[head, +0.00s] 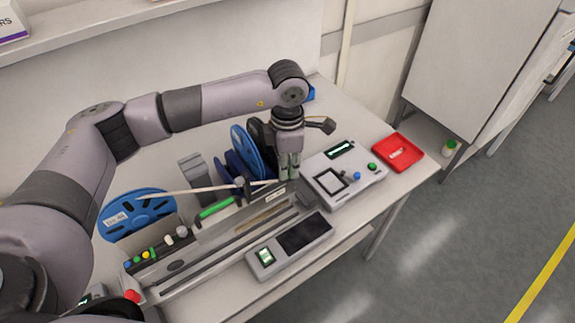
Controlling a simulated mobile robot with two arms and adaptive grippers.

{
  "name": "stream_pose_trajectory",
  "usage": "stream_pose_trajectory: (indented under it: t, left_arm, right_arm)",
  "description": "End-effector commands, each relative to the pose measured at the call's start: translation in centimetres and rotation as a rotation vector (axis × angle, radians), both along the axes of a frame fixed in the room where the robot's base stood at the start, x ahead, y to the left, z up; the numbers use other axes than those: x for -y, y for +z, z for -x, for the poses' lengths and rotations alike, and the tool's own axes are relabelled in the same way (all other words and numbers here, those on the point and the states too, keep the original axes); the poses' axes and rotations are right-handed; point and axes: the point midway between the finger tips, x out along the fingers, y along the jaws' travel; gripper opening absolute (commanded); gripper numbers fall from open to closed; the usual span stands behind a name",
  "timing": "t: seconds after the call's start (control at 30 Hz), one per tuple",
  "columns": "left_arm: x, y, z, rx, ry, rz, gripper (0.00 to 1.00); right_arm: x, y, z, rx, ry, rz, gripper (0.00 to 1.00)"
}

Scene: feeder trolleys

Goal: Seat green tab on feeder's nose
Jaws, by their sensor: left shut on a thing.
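My left gripper (289,174) points down, shut, over the right end of the long grey feeder (215,243), close to its nose. A greenish colour shows at its fingertips; the green tab is mostly hidden between them. A pale tape strip (208,188) runs from the blue reel (138,212) at left to near the fingertips. Whether the tab touches the nose, I cannot tell. A green handle (216,208) sits along the feeder's back side. My right gripper is out of view.
A grey device with a screen and buttons (343,176) stands right of the gripper, with a red tray (399,152) beyond. A flat panel with a dark display (291,243) lies in front of the feeder. Blue and black reels (246,150) stand behind. A red knob (131,296) is lower left.

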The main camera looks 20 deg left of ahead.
Motion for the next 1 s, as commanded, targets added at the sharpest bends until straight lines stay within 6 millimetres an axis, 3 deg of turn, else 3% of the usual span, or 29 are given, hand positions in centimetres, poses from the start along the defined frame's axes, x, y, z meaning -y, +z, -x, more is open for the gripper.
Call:
stream_pose_trajectory:
  t: [1.0]
  left_arm:
    - [-0.01, -0.71, 0.0, 0.0, 0.0, 0.0, 0.02]
  right_arm:
    - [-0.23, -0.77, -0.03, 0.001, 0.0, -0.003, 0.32]
